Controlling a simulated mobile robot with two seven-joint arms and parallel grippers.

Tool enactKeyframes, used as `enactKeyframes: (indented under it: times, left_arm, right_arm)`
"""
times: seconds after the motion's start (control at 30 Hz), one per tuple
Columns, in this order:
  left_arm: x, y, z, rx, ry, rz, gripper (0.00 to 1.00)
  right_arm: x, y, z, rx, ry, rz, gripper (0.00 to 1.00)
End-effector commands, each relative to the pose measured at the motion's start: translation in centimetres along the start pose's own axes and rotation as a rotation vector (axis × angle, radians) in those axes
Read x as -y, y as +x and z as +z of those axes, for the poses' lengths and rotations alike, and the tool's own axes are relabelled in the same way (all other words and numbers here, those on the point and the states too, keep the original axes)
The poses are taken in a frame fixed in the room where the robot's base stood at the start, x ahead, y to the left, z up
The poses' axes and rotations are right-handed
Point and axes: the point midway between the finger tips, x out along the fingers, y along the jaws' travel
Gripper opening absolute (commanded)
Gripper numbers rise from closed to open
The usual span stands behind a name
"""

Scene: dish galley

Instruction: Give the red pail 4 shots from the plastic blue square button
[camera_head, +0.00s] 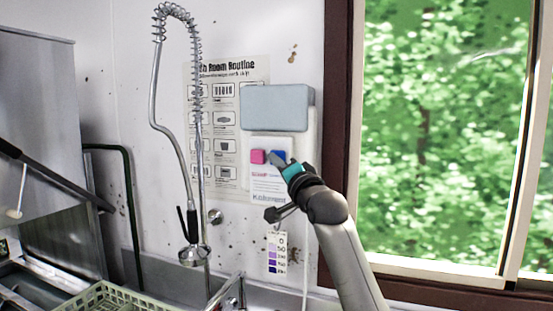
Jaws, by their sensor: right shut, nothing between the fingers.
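A dispenser (285,182) hangs on the white wall left of the window, with a pink button (257,156) and a blue square button (278,156) side by side on its front. My right gripper (275,158) is shut and empty, its tip at the blue button and covering part of it. I cannot tell whether the tip touches or presses the button. The red pail is not in view. My left gripper is not in view.
A spring-hose tap (196,130) hangs left of the dispenser. A green dish rack (105,298) sits at the bottom left, by the steel machine (38,110). The window frame (336,100) stands right of the dispenser.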

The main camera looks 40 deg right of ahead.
Motion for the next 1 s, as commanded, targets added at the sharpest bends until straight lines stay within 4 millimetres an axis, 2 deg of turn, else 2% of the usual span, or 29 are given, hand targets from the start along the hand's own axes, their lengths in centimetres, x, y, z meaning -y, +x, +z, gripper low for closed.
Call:
enactKeyframes:
  times: [1.0]
  left_arm:
    - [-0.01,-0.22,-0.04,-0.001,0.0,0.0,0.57]
  right_arm:
    - [-0.47,0.7,-0.51,0.0,-0.001,0.0,0.0]
